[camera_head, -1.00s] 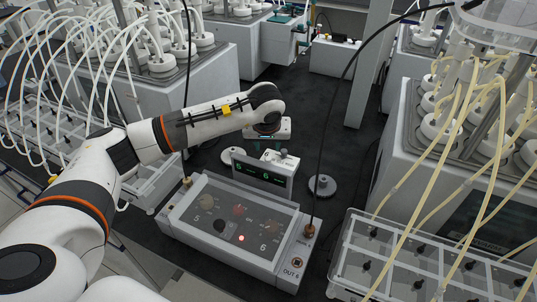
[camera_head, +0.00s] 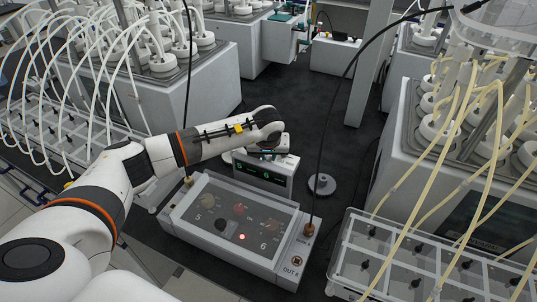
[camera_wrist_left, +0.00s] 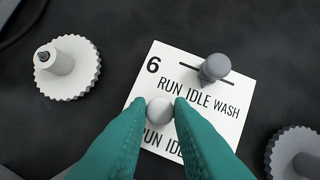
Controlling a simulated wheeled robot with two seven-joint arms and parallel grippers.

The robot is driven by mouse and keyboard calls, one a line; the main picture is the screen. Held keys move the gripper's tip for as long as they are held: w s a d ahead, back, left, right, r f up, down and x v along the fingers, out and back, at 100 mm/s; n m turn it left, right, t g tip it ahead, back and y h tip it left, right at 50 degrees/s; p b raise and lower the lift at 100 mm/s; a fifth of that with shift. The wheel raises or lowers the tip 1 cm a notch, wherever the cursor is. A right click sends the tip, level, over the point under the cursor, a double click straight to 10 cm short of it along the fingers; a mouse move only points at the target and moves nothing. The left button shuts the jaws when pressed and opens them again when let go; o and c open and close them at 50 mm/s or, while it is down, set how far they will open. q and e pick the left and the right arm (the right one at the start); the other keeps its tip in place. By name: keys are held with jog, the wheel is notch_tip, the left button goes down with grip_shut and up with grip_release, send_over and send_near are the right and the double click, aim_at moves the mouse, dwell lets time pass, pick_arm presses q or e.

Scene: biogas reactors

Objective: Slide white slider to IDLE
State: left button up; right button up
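In the left wrist view, a white square panel (camera_wrist_left: 235,88) marked 6 carries two rows of labels. The white slider (camera_wrist_left: 160,110) is a round knob above the lower row, nearest RUN; its slot is hidden. My left gripper (camera_wrist_left: 160,108) has its teal fingertips flush on both sides of this knob, seemingly shut on it. A grey slider (camera_wrist_left: 213,67) stands by the upper slot, near IDLE. In the head view, my left gripper (camera_head: 268,153) is low over a small box (camera_head: 264,178) with a green-lit display. The right gripper is not in view.
A tray box (camera_head: 232,226) with a red light stands in front of the small box. Round grey discs lie nearby, one to the right (camera_head: 322,186). A black cable (camera_head: 320,160) rises at the right. Reactors with tubes flank both sides.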

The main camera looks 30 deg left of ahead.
pick_arm(q)
grip_shut()
jog(key=shift+w+d+b, duration=0.15)
jog(key=shift+d+b, duration=0.55)
jog(key=shift+d, duration=0.9)
jog(key=o, duration=0.7)
grip_release()
jog(key=shift+a, duration=0.1)
jog(key=shift+r, duration=0.15)
jog(key=b+v, duration=0.2)
jog(key=v, duration=1)
jog(key=shift+b, duration=0.3)
